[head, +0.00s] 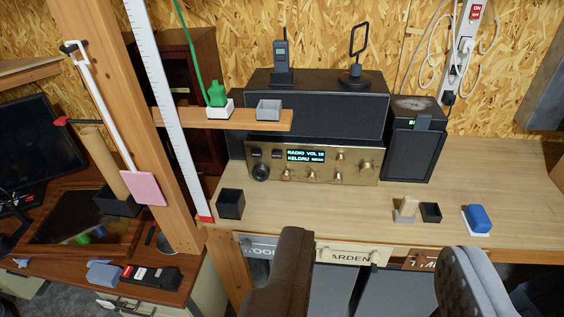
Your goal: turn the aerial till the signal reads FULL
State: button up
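The likely aerial (358,45) is a black upright loop on a round dark base, standing on the right part of the black cabinet's top. The brass-fronted radio (325,175) sits below it on the bench. Its lit display (305,155) reads "RADIO VOL" with a number, then "KELDRU" and a small word that looks like "WEAK"; I cannot read it surely. My gripper (376,240) shows as two padded fingers at the bottom edge, one brown, one grey and studded. They are wide apart with nothing between them, well in front of and below the aerial.
A handset (282,62) stands left of the aerial on the cabinet (315,105). A dark speaker (413,140) stands at right. A wooden shelf (180,117) and post (135,120) block the left. Small boxes and a blue block (479,218) lie near the bench's front; its middle is clear.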

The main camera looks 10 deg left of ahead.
aim_at(355, 69)
jog(key=u, duration=0.1)
jog(key=i, duration=1)
